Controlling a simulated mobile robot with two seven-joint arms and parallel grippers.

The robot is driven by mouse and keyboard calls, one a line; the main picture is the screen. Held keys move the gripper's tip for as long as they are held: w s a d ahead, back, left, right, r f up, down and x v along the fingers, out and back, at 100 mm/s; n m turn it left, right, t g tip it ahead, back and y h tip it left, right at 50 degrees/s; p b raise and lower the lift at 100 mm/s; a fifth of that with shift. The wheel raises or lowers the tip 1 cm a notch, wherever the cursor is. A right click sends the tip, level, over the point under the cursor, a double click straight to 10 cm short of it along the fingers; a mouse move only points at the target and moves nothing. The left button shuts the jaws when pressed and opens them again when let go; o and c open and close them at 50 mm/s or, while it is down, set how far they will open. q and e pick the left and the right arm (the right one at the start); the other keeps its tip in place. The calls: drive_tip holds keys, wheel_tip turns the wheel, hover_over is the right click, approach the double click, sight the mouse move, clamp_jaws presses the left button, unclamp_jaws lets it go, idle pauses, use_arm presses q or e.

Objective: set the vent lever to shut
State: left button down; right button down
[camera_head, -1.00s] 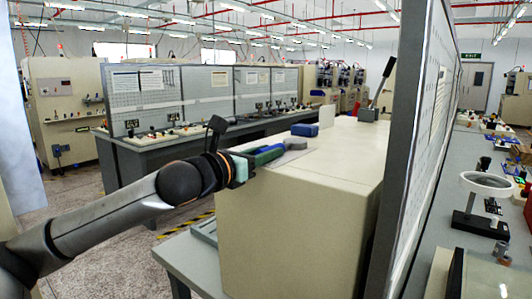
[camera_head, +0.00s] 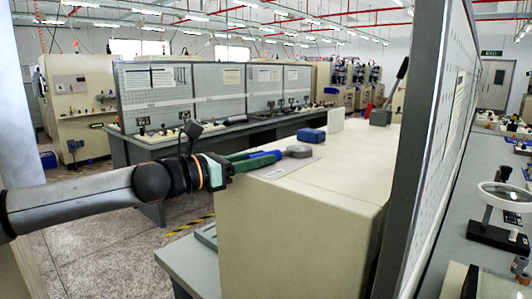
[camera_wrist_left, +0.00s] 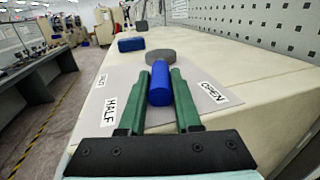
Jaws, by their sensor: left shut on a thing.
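The vent lever has a blue handle (camera_wrist_left: 160,84) and a round grey hub (camera_wrist_left: 167,56) on a grey plate (camera_wrist_left: 131,85) on top of a cream cabinet. The handle also shows in the head view (camera_head: 264,159). The plate carries a HALF label (camera_wrist_left: 109,113), an OPEN label (camera_wrist_left: 213,92) and a small, slanted label at the far left that is hard to read. The handle points toward my wrist, between HALF and OPEN. My left gripper (camera_wrist_left: 160,88) has its green fingers on both sides of the handle, shut on it. My right gripper is not in view.
A perforated panel (camera_head: 425,150) rises along the cabinet's right side.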

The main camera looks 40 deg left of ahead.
use_arm(q)
drive_tip(key=shift+a, duration=0.3)
drive_tip(key=c, duration=0.6)
unclamp_jaws()
drive_tip(key=shift+d+h, duration=0.15)
drive_tip(key=shift+h, duration=0.15)
drive_tip(key=shift+s+f+b, duration=0.1)
drive_tip(key=shift+s+b, duration=0.2)
drive_tip(key=shift+s, duration=0.05)
drive_tip(key=shift+b+v, duration=2.35)
drive_tip(key=shift+v, duration=3.55)
